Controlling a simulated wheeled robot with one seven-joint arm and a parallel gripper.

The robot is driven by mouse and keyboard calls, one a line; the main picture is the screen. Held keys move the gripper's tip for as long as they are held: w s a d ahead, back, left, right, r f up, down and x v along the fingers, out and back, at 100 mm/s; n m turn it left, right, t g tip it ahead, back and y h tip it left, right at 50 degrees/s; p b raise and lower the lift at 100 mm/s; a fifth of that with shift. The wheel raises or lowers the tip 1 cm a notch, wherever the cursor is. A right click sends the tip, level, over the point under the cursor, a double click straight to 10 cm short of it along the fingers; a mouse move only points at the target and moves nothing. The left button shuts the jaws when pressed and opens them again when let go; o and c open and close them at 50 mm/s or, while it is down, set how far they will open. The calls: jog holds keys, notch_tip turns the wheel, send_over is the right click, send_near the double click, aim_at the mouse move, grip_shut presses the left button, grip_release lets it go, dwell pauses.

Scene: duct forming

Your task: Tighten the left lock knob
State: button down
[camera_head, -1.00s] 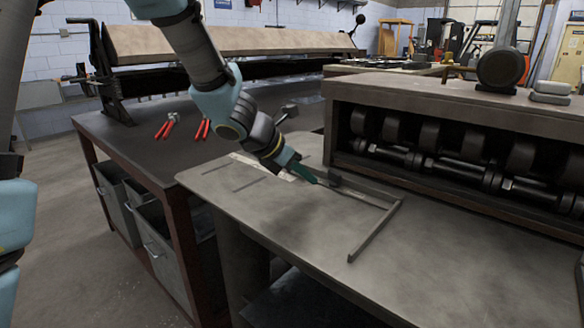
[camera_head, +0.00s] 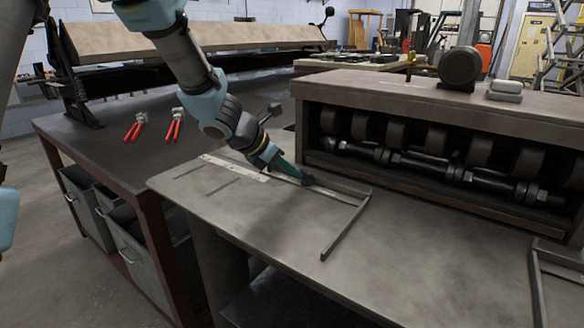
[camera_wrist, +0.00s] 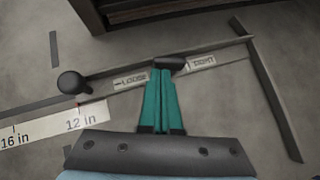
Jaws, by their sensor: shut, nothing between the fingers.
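A short dark lock knob (camera_wrist: 170,62) sits on the guide bar in the wrist view, between the words LOOSE on its left and TIGHT on its right. It also shows as a small dark block in the head view (camera_head: 308,180). My gripper (camera_wrist: 163,72) has slim teal fingers, closed together and empty. Their tips are right at the knob's near side; I cannot tell whether they touch it. The gripper tilts down to the right in the head view (camera_head: 300,177). A round black knob (camera_wrist: 73,82) stands at the bar's left end.
A ruler strip (camera_wrist: 40,124) lies left of the guide. An angled metal bar (camera_head: 345,226) runs toward the table's front edge. The roller housing (camera_head: 430,110) stands behind. Another bar (camera_head: 538,285) is at far right. Red-handled pliers (camera_head: 133,130) lie on the left bench.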

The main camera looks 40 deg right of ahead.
jog(key=shift+w+r+m+g+p, duration=0.1)
jog(key=shift+w+m+g+p, duration=0.05)
jog(key=shift+m+g+p, duration=0.7)
jog(key=shift+w+d+p, duration=0.15)
jog(key=shift+p, duration=0.45)
jog(key=shift+w, duration=0.1)
jog(key=shift+w+d+r+m+g+y+p, duration=0.1)
jog(key=shift+m+g+y+p, duration=0.1)
jog(key=shift+m+p, duration=0.25)
jog(key=shift+w+d+m+g+y+p, duration=0.15)
jog(key=shift+m+p, duration=0.15)
jog(key=shift+p, duration=0.2)
jog(key=shift+w+d+m+g+y+p, duration=0.15)
jog(key=shift+m+g+y+p, duration=0.1)
jog(key=shift+m+g+p, duration=0.5)
jog(key=shift+d+f, duration=0.2)
jog(key=shift+w+a+p, duration=0.1)
jog(key=shift+w+p, duration=0.05)
jog(key=shift+p, duration=0.15)
